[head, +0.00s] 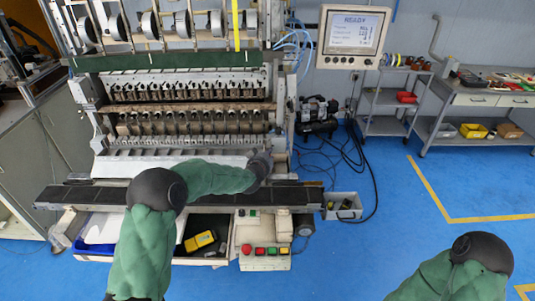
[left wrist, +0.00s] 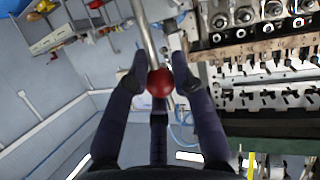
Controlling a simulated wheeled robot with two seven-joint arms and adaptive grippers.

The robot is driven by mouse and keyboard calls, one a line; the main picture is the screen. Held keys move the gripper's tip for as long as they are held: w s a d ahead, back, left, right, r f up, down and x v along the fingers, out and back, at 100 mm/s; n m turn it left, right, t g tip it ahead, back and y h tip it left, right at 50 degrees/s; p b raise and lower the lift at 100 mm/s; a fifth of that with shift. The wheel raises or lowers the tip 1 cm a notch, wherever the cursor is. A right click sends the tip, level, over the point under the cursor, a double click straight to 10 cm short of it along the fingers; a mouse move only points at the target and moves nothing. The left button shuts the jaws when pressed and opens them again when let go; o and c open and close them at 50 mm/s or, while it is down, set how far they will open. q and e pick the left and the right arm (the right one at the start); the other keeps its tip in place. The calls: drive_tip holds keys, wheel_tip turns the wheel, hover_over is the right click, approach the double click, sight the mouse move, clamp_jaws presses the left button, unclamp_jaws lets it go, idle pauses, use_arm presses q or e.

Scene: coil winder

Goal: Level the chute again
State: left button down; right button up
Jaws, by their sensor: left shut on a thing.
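A pale flat plate that looks like the chute (head: 140,165) runs along the front of the winder, below its row of spindles, in the head view. My left forearm covers part of its right side, and I cannot tell its exact tilt. My left gripper (head: 262,164) is at the right end of the machine front. In the left wrist view, the left gripper (left wrist: 159,76) is shut on a red ball knob (left wrist: 160,83) at the end of a metal lever (left wrist: 145,35). The knob is hidden in the head view. My right arm shows at the lower right, its gripper out of view.
A dark ledge (head: 95,196) runs below the plate. A control box with coloured buttons (head: 265,250) stands below it. A monitor (head: 355,32) hangs at upper right.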

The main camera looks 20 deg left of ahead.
use_arm(q)
drive_tip(key=shift+w+a+r, duration=0.2)
drive_tip(key=shift+w+r, duration=0.05)
drive_tip(key=shift+w, duration=0.3)
drive_tip(key=shift+w+a+f, duration=0.2)
drive_tip(key=shift+w, duration=0.45)
use_arm(e)
drive_tip(key=shift+r, duration=0.35)
drive_tip(key=shift+s, duration=0.1)
use_arm(q)
drive_tip(key=c, duration=1.2)
unclamp_jaws()
drive_tip(key=shift+c, duration=0.2)
drive_tip(key=shift+o, duration=1)
drive_tip(key=shift+w+f, duration=0.15)
